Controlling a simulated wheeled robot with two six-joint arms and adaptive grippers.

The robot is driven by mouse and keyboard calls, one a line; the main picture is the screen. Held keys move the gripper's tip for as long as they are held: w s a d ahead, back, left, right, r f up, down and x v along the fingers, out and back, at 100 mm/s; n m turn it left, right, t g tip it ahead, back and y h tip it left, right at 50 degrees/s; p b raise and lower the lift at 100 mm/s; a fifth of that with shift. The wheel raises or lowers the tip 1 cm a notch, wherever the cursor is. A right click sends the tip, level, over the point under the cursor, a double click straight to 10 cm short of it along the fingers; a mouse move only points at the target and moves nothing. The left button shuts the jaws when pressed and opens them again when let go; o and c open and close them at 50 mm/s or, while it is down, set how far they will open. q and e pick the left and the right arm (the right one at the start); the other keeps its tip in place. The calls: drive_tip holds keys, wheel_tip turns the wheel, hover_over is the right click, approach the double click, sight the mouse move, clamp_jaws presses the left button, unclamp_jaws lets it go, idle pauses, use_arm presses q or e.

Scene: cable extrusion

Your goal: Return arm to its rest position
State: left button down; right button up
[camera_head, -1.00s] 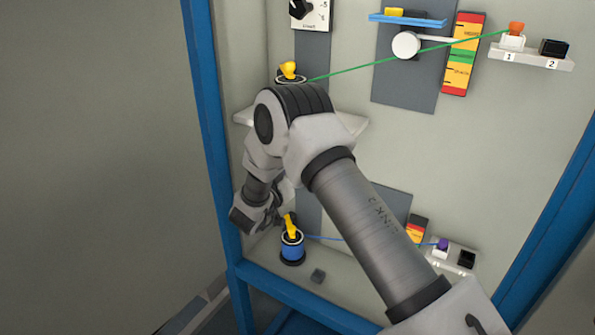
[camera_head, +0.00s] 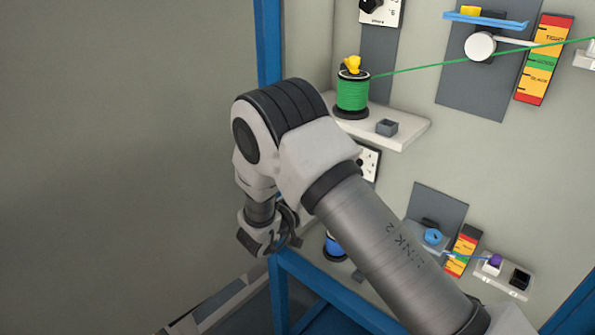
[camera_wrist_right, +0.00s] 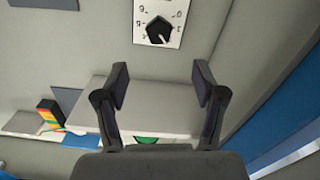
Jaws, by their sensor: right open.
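My right arm (camera_head: 352,225) comes in from the lower right in the head view and bends down at its elbow. Its gripper end (camera_head: 268,236) hangs at the left, outside the blue frame post, with the fingers hard to make out. In the right wrist view the right gripper (camera_wrist_right: 162,82) has its two dark fingers apart and nothing between them. My left gripper is not in view.
A green spool (camera_head: 352,93) with a yellow top stands on the upper shelf (camera_head: 405,135), its green line running right. A blue spool (camera_head: 334,247) is partly hidden behind the arm. A blue frame (camera_head: 268,45) edges the panel.

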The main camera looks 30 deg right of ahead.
drive_tip(key=s+f+n+t+y+b, duration=0.1)
drive_tip(key=s+f+n+y, duration=0.25)
drive_tip(key=f, duration=0.55)
drive_tip(key=s+a+f+n+y+b, duration=0.1)
drive_tip(key=s+f+n+y, duration=0.2)
drive_tip(key=f, duration=0.5)
drive_tip(key=s+f+n+t+y+b, duration=0.1)
drive_tip(key=s+f+n+y, duration=0.15)
drive_tip(key=s+f, duration=0.45)
drive_tip(key=s+a+f+n+g+y, duration=0.1)
drive_tip(key=s+a+f+g+y, duration=0.2)
drive_tip(key=s+a, duration=0.4)
drive_tip(key=s+a+f+n+g+y, duration=0.2)
drive_tip(key=s+a+f+g+y, duration=0.2)
drive_tip(key=s, duration=0.7)
drive_tip(key=a+f+y, duration=0.1)
drive_tip(key=a+f, duration=0.1)
drive_tip(key=a, duration=0.1)
drive_tip(key=shift+f+y, duration=0.15)
drive_tip(key=shift+y, duration=0.15)
